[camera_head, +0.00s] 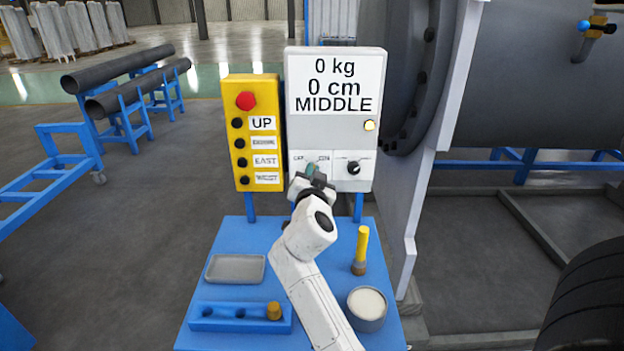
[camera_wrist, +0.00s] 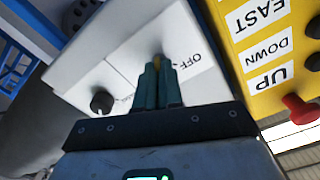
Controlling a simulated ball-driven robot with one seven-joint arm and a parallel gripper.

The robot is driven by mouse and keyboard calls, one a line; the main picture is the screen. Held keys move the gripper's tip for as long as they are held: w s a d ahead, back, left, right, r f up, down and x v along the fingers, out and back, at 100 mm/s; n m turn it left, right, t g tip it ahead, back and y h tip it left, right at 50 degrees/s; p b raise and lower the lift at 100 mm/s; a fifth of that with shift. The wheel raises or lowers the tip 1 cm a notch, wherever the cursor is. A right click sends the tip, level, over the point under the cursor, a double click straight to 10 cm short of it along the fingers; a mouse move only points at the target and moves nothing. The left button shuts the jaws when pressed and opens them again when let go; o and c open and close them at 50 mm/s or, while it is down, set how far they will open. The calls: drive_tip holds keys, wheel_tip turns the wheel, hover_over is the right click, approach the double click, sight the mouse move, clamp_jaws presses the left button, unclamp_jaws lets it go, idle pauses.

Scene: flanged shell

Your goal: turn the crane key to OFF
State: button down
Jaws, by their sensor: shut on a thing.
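The white crane panel (camera_head: 305,130) stands upright at the back of the blue stand, with a display reading 0 kg, 0 cm, MIDDLE. My gripper (camera_head: 313,172) is at the lower left part of this panel. In the wrist view my gripper (camera_wrist: 158,85) has its teal fingers closed together on a small yellowish piece, the crane key (camera_wrist: 158,61), of which only the tip shows. An OFF label (camera_wrist: 187,60) is printed beside it. The fingers hide most of the key, so its exact angle cannot be told.
A black knob (camera_head: 353,168) sits right of my gripper. The yellow button box (camera_head: 267,115) with a red button adjoins the panel on the left. The blue stand (camera_head: 235,240) holds a grey tray (camera_head: 236,268), a yellow-handled tool (camera_head: 361,245) and a round tin (camera_head: 367,308).

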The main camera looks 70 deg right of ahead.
drive_tip(key=shift+w+n, duration=0.1)
drive_tip(key=shift+n, duration=6.7)
drive_tip(key=c, duration=1.3)
unclamp_jaws()
drive_tip(key=shift+a, duration=0.1)
drive_tip(key=b+v, duration=0.2)
drive_tip(key=v, duration=0.8)
drive_tip(key=shift+a, duration=0.35)
